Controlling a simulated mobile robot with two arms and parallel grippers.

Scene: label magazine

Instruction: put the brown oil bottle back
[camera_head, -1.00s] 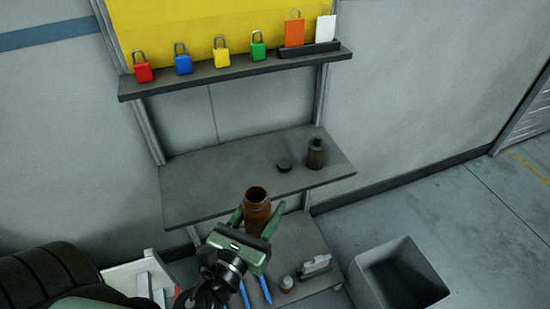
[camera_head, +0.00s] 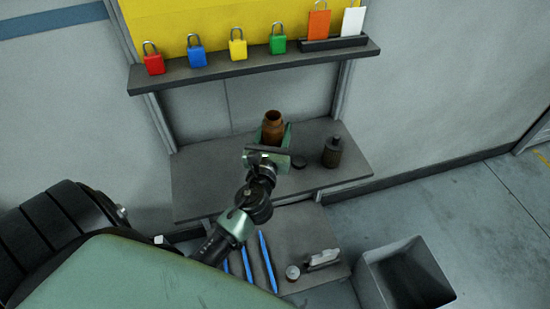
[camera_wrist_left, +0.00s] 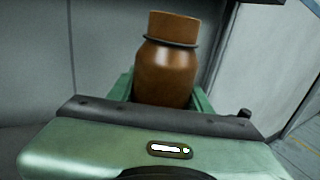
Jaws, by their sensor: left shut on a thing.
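My left gripper (camera_head: 272,140) is shut on the brown oil bottle (camera_head: 273,121) and holds it upright over the middle shelf (camera_head: 212,183). In the left wrist view the bottle (camera_wrist_left: 166,72) stands upright between the green fingers, its neck and shoulder showing above them. The gripper hides its lower part, so I cannot tell whether its base touches the shelf. My right gripper is not in view.
A small dark round cap or disc (camera_head: 298,163) and a dark bottle (camera_head: 332,153) stand to the right on the middle shelf. The upper shelf (camera_head: 215,74) carries coloured padlocks. A grey bin (camera_head: 402,275) is at the lower right. The middle shelf's left part is clear.

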